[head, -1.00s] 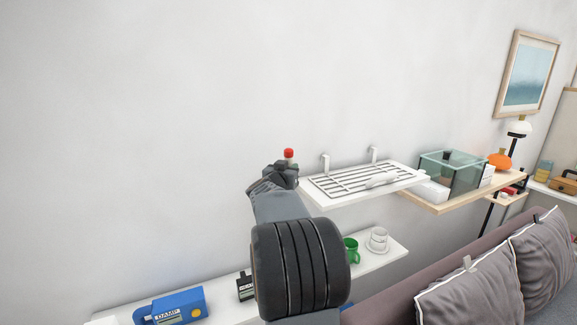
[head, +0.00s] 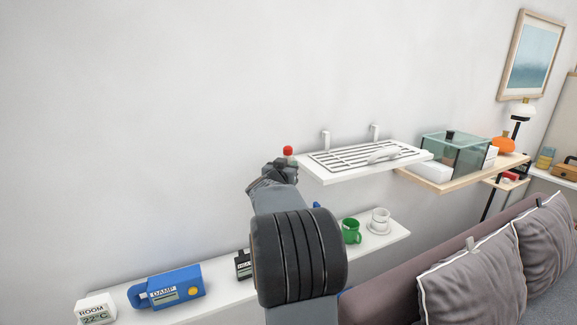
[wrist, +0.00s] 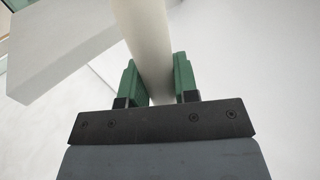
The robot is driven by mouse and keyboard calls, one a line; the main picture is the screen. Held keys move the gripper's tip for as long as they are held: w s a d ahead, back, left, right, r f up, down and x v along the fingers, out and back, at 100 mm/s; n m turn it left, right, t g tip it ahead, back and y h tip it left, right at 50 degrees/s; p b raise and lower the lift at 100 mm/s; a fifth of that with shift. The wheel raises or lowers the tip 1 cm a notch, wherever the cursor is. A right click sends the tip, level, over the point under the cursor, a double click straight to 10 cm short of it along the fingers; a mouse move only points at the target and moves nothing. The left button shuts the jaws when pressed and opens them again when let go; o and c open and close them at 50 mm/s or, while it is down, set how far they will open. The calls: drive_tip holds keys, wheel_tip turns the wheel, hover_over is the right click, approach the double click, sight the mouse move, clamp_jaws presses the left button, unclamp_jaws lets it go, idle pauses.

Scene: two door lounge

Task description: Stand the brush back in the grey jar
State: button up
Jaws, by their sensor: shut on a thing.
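My gripper (head: 275,172) is at the left end of the white upper shelf (head: 365,172) in the head view. The brush (head: 288,151) shows there only as a red tip standing above my gripper. In the wrist view, the green fingers (wrist: 158,82) are shut on the brush's pale, round handle (wrist: 148,40), one on each side. The handle runs up out of the picture, and its far end is hidden. I cannot make out the grey jar in either view.
The white shelf has a slatted rack and two wall hooks. A lower shelf (head: 225,292) holds a blue DAMP device (head: 170,288), a ROOM display (head: 96,312), a green mug (head: 351,231) and a white cup (head: 380,219). A sofa (head: 470,265) stands at lower right. The left wall is bare.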

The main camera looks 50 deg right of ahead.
drive_tip(key=shift+f+b, duration=1.55)
drive_tip(key=shift+f, duration=0.9)
drive_tip(key=o, duration=1)
drive_tip(key=b+v, duration=0.1)
drive_tip(key=v, duration=1.2)
drive_tip(key=shift+s+a+b, duration=0.2)
drive_tip(key=shift+a+b, duration=0.1)
drive_tip(key=shift+a, duration=0.05)
